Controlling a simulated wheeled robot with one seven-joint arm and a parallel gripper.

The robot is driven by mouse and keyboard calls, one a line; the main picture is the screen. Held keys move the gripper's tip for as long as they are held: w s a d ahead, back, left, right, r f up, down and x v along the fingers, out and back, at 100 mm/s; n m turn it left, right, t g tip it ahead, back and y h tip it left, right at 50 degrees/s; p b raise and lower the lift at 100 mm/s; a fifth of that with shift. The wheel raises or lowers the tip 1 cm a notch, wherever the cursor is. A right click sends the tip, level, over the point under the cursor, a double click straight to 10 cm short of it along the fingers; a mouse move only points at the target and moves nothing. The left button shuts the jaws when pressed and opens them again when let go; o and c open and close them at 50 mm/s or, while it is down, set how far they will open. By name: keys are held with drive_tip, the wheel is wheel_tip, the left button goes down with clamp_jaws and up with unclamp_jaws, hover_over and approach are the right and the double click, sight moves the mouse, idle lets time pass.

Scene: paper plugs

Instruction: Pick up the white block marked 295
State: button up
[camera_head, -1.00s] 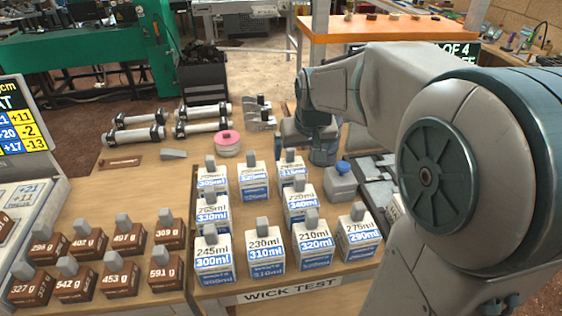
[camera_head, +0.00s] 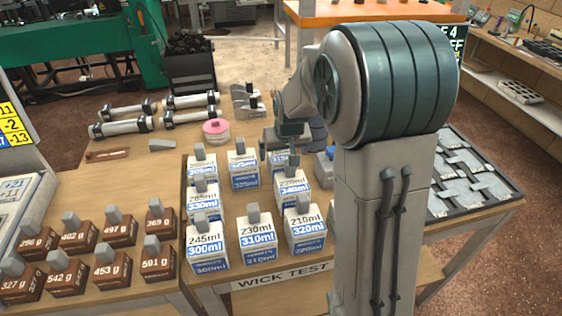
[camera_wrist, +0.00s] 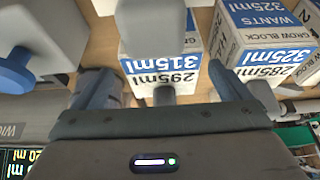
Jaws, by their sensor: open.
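The white block marked 295ml (camera_wrist: 160,52) shows upside down in the wrist view, with a blue 315ml band and a grey grip tab (camera_wrist: 163,95) on top. My gripper (camera_wrist: 162,88) is open, with one finger on each side of that tab and gaps between. I cannot tell how far down the fingers reach. In the head view the block (camera_head: 283,163) stands in the back right of the group, and my gripper (camera_head: 278,150) covers part of it.
A white 285ml block (camera_wrist: 270,62) stands close beside the target. A 270ml-row block marked 340ml (camera_head: 291,190) stands in front of it. A blue-knobbed grey item (camera_head: 324,168) is at its right. Brown weights (camera_head: 112,268) fill the left; a pink-lidded tin (camera_head: 216,132) stands behind.

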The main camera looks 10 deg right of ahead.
sight(282, 154)
drive_tip(key=shift+x, duration=1.85)
drive_tip(key=shift+a+r, duration=0.1)
drive_tip(key=c, duration=1.3)
